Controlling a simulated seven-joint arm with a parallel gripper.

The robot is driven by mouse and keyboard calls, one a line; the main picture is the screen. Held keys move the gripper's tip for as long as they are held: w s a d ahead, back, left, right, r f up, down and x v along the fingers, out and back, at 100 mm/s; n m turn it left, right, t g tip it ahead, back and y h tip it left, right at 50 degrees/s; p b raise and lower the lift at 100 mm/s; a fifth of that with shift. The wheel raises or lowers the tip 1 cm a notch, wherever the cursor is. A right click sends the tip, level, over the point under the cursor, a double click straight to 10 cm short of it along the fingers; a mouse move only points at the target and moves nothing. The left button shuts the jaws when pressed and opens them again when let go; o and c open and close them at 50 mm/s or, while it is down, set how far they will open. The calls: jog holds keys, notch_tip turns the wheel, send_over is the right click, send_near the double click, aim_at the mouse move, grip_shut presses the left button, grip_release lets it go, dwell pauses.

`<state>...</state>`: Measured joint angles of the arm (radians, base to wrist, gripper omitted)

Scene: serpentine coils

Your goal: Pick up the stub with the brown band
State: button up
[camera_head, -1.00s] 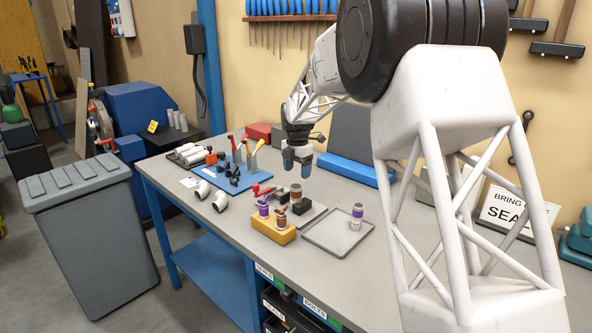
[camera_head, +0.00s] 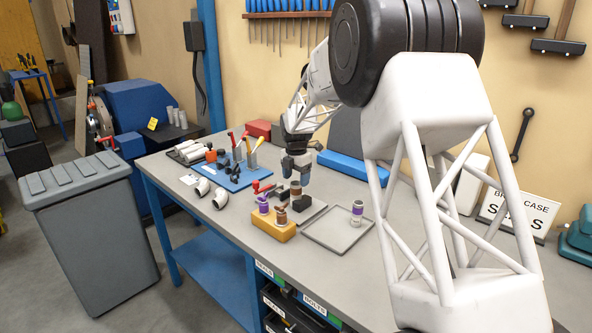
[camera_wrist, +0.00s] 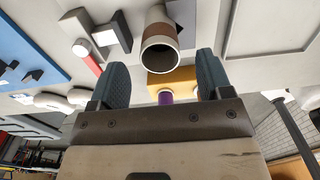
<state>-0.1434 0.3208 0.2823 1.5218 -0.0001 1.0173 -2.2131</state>
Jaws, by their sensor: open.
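A grey stub with a brown band (camera_head: 296,190) stands upright between dark blocks behind the yellow block. In the wrist view the brown-banded stub (camera_wrist: 161,42) shows its hollow end, ahead of the fingertips. My gripper (camera_head: 296,166) is open just above this stub. Its two blue-grey fingers also show in the wrist view (camera_wrist: 166,75), apart and with nothing between their tips. The yellow block (camera_head: 268,226) holds a purple-banded stub (camera_head: 263,204) and a brownish stub (camera_head: 281,213). Another purple-banded stub (camera_head: 357,213) stands on the grey tray (camera_head: 325,240).
A red-handled clamp (camera_head: 261,187) sits left of the dark blocks. White pipe elbows (camera_head: 220,198) lie farther left, near a blue mat (camera_head: 240,180) with tools. The bench right of the tray is mostly clear.

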aim_at(296, 188)
jog(key=shift+f, duration=2.5)
jog(key=c, duration=1.2)
jog(key=shift+r, duration=0.15)
jog(key=shift+r, duration=3.35)
